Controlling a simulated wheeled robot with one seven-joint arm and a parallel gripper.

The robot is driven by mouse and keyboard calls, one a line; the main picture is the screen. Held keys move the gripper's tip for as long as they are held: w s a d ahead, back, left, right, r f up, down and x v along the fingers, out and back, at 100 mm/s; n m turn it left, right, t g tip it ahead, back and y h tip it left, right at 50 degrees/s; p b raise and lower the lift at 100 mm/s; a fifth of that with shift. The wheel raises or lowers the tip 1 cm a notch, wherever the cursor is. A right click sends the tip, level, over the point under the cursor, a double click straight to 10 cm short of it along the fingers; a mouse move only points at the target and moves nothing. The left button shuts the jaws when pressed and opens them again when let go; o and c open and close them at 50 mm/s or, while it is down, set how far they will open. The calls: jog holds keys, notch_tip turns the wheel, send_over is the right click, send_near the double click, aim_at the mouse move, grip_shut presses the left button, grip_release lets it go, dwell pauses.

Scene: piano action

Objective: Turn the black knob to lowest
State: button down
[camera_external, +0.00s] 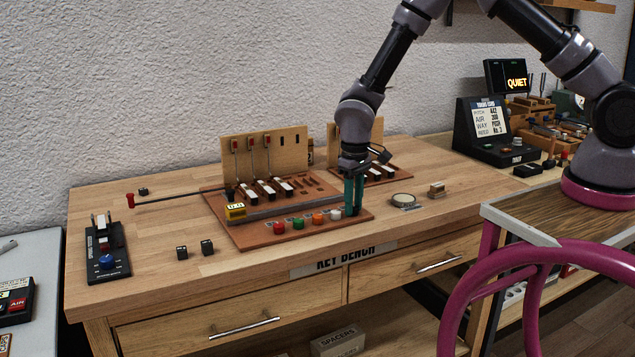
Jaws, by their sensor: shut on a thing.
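My gripper (354,208) points straight down at the right end of a row of coloured knobs on the front of a reddish-brown board (248,238). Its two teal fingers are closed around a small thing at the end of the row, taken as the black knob. The fingers hide nearly all of it, so its turn and pointer cannot be seen. To its left in the row are a white knob (335,213), an orange knob (317,218), a green knob (298,223) and a red knob (278,228).
Behind the row, a grey rail and key levers stand before a wooden panel (265,150). A black device with a blue knob (107,263) stands far left. The bench front is mostly clear.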

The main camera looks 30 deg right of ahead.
jog(key=n, duration=0.4)
jog(key=shift+n, duration=2.1)
jog(key=c, duration=0.6)
grip_release()
notch_tip(320, 180, up, 11)
jog(key=shift+f, duration=0.1)
